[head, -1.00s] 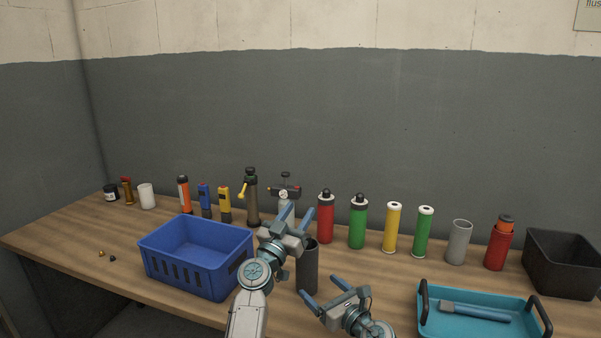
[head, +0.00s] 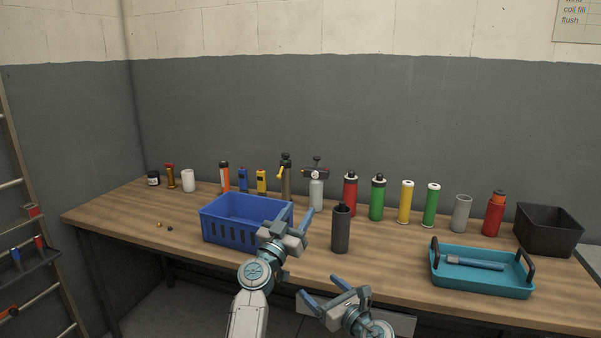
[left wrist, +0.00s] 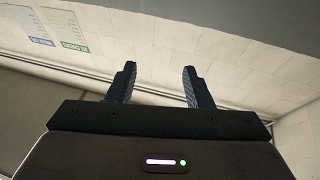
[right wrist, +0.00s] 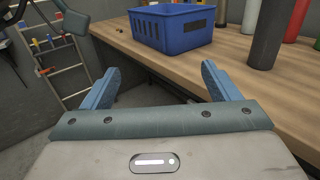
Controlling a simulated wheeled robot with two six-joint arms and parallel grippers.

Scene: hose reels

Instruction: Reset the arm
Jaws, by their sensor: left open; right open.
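My left gripper (head: 292,222) is open and empty. In the head view it overlaps the right side of the blue basket. In the left wrist view its fingers (left wrist: 160,85) point toward the pale upper wall and ceiling, with nothing between them. My right gripper (head: 322,288) is open and empty, lower in the head view, in front of the table's front edge. In the right wrist view its fingers (right wrist: 160,85) stand apart, with the floor and the table front beyond them.
The wooden table (head: 130,221) holds a blue basket (head: 228,229), a dark cylinder (head: 341,230), a teal tray (head: 480,283), a black bin (head: 548,230) and a back row of several bottles and tubes. A ladder-like rack (head: 30,262) stands at left. The floor before the table is free.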

